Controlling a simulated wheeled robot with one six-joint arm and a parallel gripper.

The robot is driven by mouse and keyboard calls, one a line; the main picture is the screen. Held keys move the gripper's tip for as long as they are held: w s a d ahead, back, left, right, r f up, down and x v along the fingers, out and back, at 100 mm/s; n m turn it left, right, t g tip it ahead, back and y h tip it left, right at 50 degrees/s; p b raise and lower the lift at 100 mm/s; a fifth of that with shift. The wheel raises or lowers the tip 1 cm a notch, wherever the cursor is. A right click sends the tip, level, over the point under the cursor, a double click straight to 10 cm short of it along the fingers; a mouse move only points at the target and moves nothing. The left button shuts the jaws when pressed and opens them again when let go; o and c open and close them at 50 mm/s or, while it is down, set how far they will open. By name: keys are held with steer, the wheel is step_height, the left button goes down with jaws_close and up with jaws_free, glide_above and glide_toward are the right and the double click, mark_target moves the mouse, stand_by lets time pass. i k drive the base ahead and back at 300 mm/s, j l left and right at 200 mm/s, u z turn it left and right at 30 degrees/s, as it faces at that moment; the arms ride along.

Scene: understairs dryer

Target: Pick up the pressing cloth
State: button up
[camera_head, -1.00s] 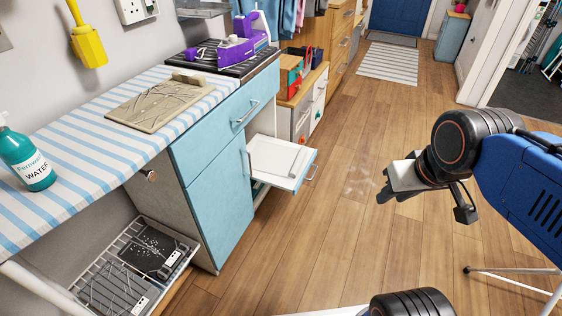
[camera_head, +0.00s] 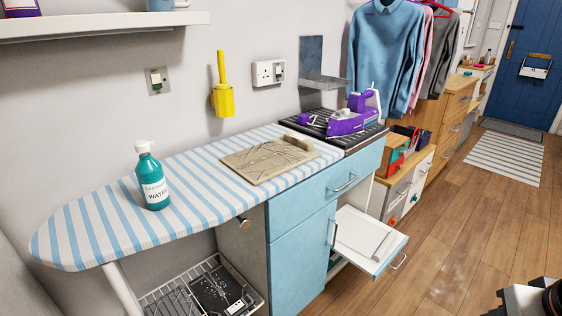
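A flat beige cloth, which looks like the pressing cloth (camera_head: 255,164), lies on the blue-and-white striped ironing board (camera_head: 108,222). Thin dark crease-like lines run across it. A small tan block (camera_head: 298,142) rests at its far right edge. My gripper (camera_head: 520,298) shows only in part at the bottom right corner, over the floor and well away from the cloth. Its fingertips are cut off by the picture edge, so its opening is hidden.
A purple iron (camera_head: 352,115) sits on a dark ribbed rest (camera_head: 318,128). A white pull-out shelf (camera_head: 365,240) juts from the blue cabinet (camera_head: 300,252).

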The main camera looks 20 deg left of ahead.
mark_target(371, 241)
steer(key=i+l+u, duration=0.15)
steer(key=i+u, duration=0.2)
steer(key=i+l+u, duration=0.25)
steer(key=u, duration=0.15)
steer(key=i, duration=0.05)
